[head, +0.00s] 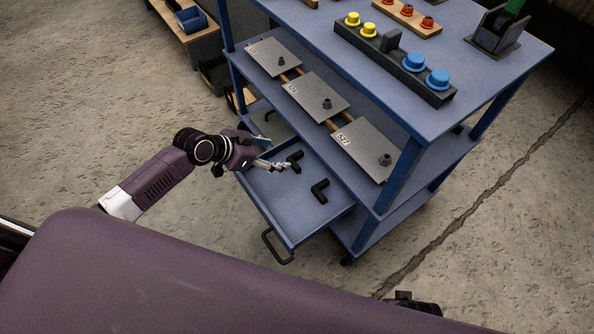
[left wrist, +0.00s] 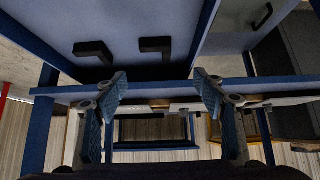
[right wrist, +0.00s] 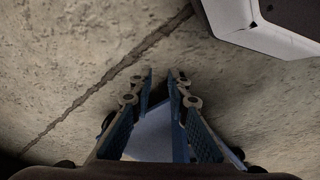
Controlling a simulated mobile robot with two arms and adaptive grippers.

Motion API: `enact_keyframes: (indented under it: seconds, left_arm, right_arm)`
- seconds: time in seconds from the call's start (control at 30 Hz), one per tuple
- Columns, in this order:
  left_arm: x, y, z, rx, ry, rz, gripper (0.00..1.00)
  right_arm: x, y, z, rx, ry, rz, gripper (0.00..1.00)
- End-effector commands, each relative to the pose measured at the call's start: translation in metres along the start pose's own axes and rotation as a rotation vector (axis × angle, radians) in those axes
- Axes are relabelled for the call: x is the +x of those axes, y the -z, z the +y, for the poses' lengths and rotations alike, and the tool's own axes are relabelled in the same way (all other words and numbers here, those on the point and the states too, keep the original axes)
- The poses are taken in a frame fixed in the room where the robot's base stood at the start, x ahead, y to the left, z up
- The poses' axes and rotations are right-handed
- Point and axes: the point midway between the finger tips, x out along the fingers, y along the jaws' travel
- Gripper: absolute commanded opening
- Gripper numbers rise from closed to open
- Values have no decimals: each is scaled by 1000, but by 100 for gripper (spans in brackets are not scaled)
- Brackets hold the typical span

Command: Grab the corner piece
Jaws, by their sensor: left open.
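Two black L-shaped corner pieces lie apart in the open blue drawer (head: 275,195): one farther back (head: 294,158) and one nearer its middle (head: 320,191). Both show in the left wrist view, the left one (left wrist: 94,52) and the right one (left wrist: 156,47). I cannot tell which is meant. My left gripper (head: 277,155) is open and empty over the drawer, close to the farther-back piece, which sits just beyond its fingertips. In the left wrist view the fingers (left wrist: 160,82) are wide apart. My right gripper (right wrist: 162,76) has a narrow gap between its fingertips and points at the floor.
The cart's middle shelf holds grey plates (head: 315,96) with knobs above the drawer. The top carries a black rail (head: 395,66) with yellow and blue buttons. A drawer handle (head: 272,247) sticks out in front. Open concrete floor lies to the left and right.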

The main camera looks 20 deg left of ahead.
Motion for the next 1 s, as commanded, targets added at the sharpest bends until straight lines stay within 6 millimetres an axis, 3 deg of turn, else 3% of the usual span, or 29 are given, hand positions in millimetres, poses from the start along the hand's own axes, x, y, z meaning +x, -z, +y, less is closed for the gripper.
enact_keyframes:
  seconds: [0.03, 0.2, 0.37, 0.8, 1.0]
  left_arm:
    - [14, -14, 0, 0, 1, 1, 64]
    - [23, -22, 0, 0, 1, 1, 64]
    - [32, -22, 0, -2, 1, 2, 64]
    - [84, -19, 8, -2, 0, 2, 64]
    - [99, -19, 7, 0, 1, 1, 64]
  right_arm:
    - [5, 5, 0, 1, -1, 11, 16]
    - [-10, 15, 2, 3, -3, 20, 16]
    - [-22, 21, 2, 4, -4, 28, 16]
    - [-64, 36, 4, 8, -8, 52, 16]
    - [-82, 39, 5, 10, -10, 60, 16]
